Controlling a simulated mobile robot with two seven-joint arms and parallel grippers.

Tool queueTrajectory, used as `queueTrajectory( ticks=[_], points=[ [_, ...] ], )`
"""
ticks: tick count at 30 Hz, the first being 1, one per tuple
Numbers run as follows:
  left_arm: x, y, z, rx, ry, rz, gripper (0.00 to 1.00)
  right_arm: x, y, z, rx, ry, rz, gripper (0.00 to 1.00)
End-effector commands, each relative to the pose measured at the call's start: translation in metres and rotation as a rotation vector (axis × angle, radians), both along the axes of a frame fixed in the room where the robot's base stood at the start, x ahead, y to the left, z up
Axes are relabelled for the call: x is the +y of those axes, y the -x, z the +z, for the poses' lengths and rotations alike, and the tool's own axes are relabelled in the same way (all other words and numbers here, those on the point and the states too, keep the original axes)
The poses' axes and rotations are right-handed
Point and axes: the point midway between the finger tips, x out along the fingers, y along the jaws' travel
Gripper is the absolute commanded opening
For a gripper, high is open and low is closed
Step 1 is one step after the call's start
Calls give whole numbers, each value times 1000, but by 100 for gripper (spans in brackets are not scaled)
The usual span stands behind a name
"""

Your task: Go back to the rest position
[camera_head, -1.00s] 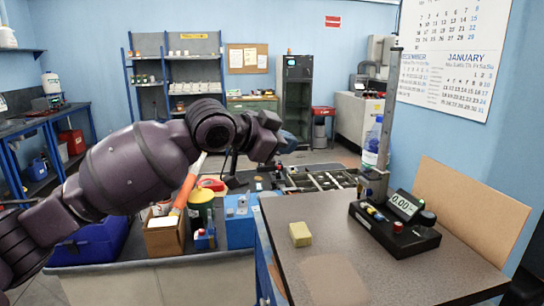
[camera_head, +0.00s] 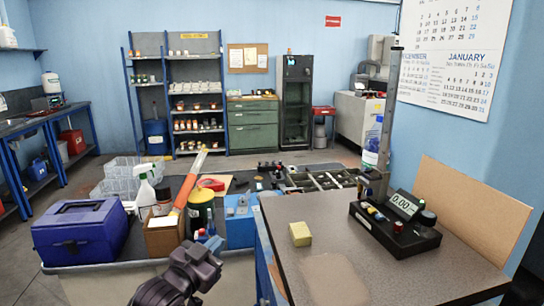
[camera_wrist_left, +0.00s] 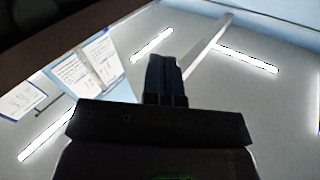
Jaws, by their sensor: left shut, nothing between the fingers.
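My left gripper (camera_wrist_left: 164,62) shows in the left wrist view with its two dark fingers together and nothing between them. Behind the fingers that view shows the ceiling with bright strip lights and wall sheets at the left, so the gripper points upward. In the head view the dark purple end of my left arm (camera_head: 180,276) is low at the bottom edge, in front of the grey cart; its fingers cannot be made out clearly there. My right gripper is in neither view.
The grey cart carries a blue toolbox (camera_head: 82,232), a spray bottle (camera_head: 145,192), a cardboard box (camera_head: 163,238) and a blue case (camera_head: 241,226). The speckled table (camera_head: 350,245) at the right holds a yellow block (camera_head: 300,234) and a black meter (camera_head: 395,230).

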Motion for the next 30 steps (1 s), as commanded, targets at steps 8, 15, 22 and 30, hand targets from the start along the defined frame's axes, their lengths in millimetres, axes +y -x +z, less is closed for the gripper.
queueTrajectory(
  ticks=[8, 15, 22, 30],
  points=[
    [61, 59, -99, 128, 5, 182, 0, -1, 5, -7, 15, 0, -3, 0],
    [108, 133, -181, 293, -4, 325, 0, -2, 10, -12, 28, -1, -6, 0],
    [140, 222, -251, 486, 12, 440, 0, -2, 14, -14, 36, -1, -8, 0],
    [151, 292, -292, 623, 10, 495, 0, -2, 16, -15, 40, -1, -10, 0]
  ],
)
